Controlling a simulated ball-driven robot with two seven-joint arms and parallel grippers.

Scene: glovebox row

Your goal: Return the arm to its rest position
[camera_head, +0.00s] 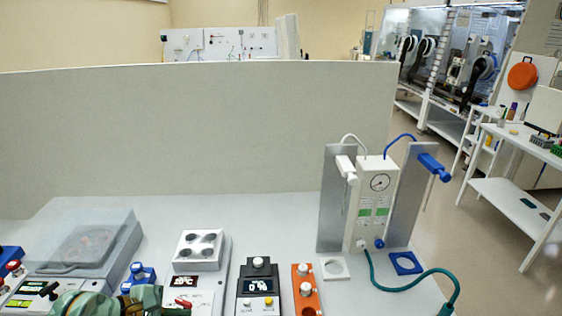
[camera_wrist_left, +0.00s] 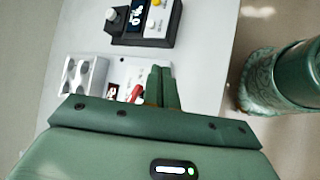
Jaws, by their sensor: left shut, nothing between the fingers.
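My left arm, green with camouflage-like patterned parts, comes in low at the left of the head view, and its gripper (camera_head: 148,297) is at the bottom edge, partly cut off. In the left wrist view the two green fingers of the left gripper (camera_wrist_left: 164,88) are together, shut and empty. They appear beside the white device with a red lever (camera_wrist_left: 136,94); I cannot tell whether they touch it. The same white device (camera_head: 205,297) shows in the head view. My right gripper is not in view.
A clear-lidded grey device (camera_head: 85,245) stands left. A white block with round wells (camera_head: 198,250), a black device (camera_head: 257,285) and an orange block (camera_head: 306,290) line the bench. A gauge stand (camera_head: 370,205) with a green hose stands right. A grey partition (camera_head: 200,130) runs behind.

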